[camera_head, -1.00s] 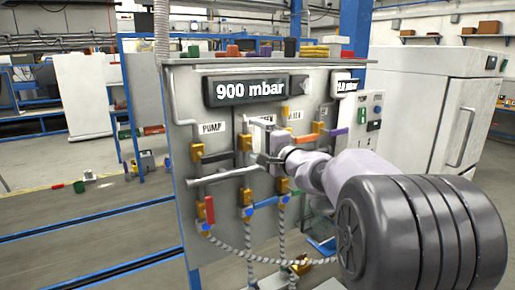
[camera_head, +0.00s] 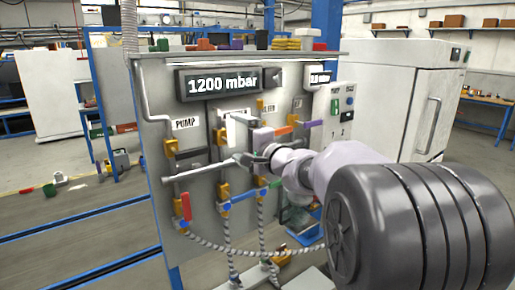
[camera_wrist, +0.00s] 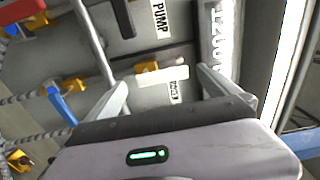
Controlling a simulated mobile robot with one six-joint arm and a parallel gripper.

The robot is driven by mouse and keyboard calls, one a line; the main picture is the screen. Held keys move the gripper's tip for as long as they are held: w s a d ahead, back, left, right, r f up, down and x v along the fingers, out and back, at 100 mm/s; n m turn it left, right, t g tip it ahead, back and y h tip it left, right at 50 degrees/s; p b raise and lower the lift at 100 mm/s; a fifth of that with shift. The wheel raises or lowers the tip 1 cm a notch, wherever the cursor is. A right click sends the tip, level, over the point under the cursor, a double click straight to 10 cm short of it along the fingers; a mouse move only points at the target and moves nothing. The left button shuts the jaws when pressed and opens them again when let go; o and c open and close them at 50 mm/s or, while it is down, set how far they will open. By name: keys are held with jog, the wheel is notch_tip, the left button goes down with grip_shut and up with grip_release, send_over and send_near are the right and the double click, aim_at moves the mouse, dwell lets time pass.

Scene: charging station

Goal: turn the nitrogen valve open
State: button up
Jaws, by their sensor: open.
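The valve panel (camera_head: 195,95) stands in front of me with several brass valves and coloured handles. In the wrist view, a pale bar-shaped handle (camera_wrist: 160,76) lies beside a brass valve body (camera_wrist: 147,67), next to a small label (camera_wrist: 175,92) that I cannot read. This may be the nitrogen valve; no readable label confirms it. My gripper (camera_wrist: 163,79) is open, with its fingers on either side of the pale handle. I cannot tell whether they touch it. In the head view my gripper (camera_head: 246,157) is at the panel's middle, partly hiding the valves there.
The display (camera_head: 222,83) reads 1200 mbar. The PUMP label (camera_head: 185,123) is at the panel's left. A red handle (camera_head: 186,206) and blue handles (camera_head: 226,206) sit lower down. Hoses (camera_head: 231,239) hang below. A white cabinet (camera_head: 400,95) stands behind on the right.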

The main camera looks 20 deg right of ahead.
jog(key=s+d+p, duration=0.1)
jog(key=s+d, duration=0.1)
jog(key=s, duration=1.1)
jog(key=shift+s+d, duration=0.15)
jog(key=shift+d, duration=0.15)
jog(key=s+a+f+n+g+y, duration=0.2)
jog(key=s+a+f+n+g, duration=0.25)
jog(key=s+a, duration=0.5)
jog(key=s+a+f+n+g+y, duration=0.2)
jog(key=s+a+f+n+g, duration=0.3)
jog(key=a, duration=0.7)
jog(key=s+d+f+n+g+h, duration=0.1)
jog(key=s+f+h, duration=0.1)
jog(key=s+f, duration=0.2)
jog(key=s+d+f+g+h, duration=0.1)
jog(key=s+d+f+h, duration=0.1)
jog(key=s, duration=0.5)
jog(key=shift+s+d+f+n+h, duration=0.25)
jog(key=shift+s+f+n+h, duration=0.15)
jog(key=shift+f+h, duration=0.4)
